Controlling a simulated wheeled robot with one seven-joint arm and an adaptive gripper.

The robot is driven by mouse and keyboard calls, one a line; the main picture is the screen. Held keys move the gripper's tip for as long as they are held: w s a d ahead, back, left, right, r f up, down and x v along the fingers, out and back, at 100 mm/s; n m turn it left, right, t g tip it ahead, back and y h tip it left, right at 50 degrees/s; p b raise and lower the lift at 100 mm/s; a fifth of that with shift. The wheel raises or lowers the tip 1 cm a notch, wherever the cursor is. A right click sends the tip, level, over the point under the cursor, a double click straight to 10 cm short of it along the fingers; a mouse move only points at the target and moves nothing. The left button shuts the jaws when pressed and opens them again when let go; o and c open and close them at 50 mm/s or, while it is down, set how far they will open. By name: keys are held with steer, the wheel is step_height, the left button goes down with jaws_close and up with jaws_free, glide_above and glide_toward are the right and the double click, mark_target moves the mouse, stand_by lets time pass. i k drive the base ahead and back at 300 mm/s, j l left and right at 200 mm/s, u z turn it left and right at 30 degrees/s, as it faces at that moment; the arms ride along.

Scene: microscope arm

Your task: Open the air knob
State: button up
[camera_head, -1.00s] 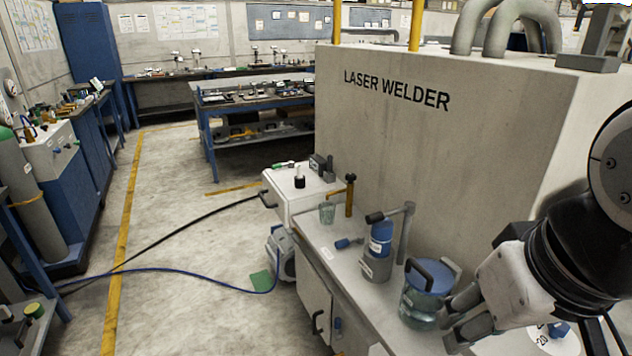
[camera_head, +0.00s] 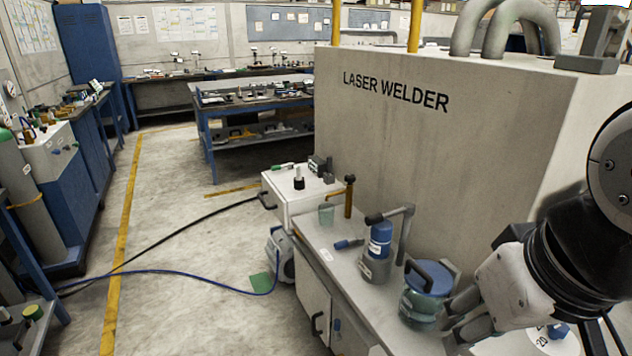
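No knob is readably marked as the air knob. A small blue-handled part (camera_head: 349,243) with a white tag lies on the grey bench (camera_head: 330,257), and its label is too small to read. Small blue knobs (camera_head: 57,151) show on a pale box (camera_head: 45,158) at the far left, also unreadable. My gripper (camera_head: 455,318) is at the lower right, by the right side of a glass jar with a blue lid (camera_head: 430,277). I cannot tell whether it touches the jar, or how far apart its fingers are.
The large laser welder housing (camera_head: 420,150) stands behind the bench. A blue bottle in a grey holder (camera_head: 376,258) is left of the jar. A gas cylinder (camera_head: 33,200) stands at the left. Hoses (camera_head: 180,272) cross the otherwise open floor in the middle.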

mark_target(350, 179)
steer(key=k+j+u, duration=0.2)
steer(key=k, duration=0.45)
steer(key=i+u, duration=0.25)
steer(key=u, duration=0.2)
steer(key=i+u, duration=0.25)
steer(key=u, duration=0.25)
steer(key=i+l, duration=0.15)
steer(key=i, duration=0.45)
steer(key=i+l, duration=0.15)
steer(key=i, duration=0.45)
steer(key=i+l, duration=0.15)
steer(key=i, duration=0.45)
steer(key=i+z, duration=0.15)
steer(key=i, duration=0.3)
steer(key=i+j+z, duration=0.2)
steer(key=i, duration=0.3)
steer(key=i+j+z, duration=0.15)
steer(key=i, duration=0.3)
steer(key=z, duration=1.25)
